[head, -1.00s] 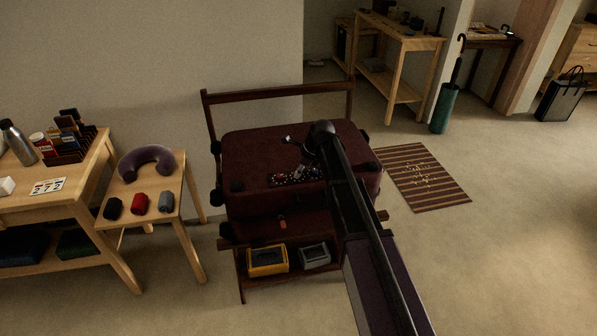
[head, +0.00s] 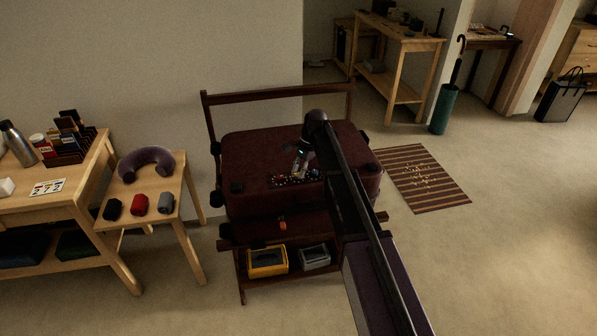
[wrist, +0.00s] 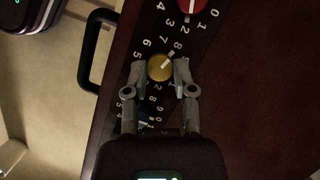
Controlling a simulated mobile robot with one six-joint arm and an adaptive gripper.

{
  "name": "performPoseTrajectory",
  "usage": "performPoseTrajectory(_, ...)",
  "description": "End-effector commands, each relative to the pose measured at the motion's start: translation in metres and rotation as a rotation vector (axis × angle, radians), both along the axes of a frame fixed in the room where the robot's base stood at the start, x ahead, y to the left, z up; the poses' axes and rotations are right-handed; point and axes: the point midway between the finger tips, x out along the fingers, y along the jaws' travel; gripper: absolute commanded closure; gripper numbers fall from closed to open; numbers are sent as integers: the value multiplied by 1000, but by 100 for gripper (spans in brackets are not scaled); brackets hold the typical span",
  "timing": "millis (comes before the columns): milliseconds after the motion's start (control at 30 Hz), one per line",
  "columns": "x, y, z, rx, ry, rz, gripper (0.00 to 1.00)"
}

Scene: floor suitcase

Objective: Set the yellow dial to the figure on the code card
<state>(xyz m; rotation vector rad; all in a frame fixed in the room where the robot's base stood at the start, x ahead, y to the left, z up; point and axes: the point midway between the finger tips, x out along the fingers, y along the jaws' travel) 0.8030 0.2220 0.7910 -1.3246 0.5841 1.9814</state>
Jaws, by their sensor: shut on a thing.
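The yellow dial (wrist: 159,69) sits on the dark numbered lock panel (head: 283,181) on the maroon suitcase (head: 250,150). In the wrist view, my gripper (wrist: 160,75) has one finger on each side of the dial and is shut on it. A pale pointer line on the dial aims to the upper right in that view. White figures ring the dial; I cannot tell surely which one it points at. In the head view my gripper (head: 299,172) is over the panel and hides part of it. The code card (head: 47,187) lies on the left table, its figures too small to read surely.
A red dial (wrist: 191,5) is on the panel at the wrist view's top edge. The suitcase rests on a dark wooden rack (head: 278,97) with a yellow tray (head: 267,271) and a grey tray (head: 315,264) below. A stool (head: 150,190) stands to the left.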

Motion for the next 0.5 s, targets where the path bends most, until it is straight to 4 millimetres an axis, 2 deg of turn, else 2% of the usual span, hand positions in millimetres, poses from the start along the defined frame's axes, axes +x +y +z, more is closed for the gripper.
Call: performPoseTrajectory(500, -1, 3, 0, -2, 5, 468, 100)
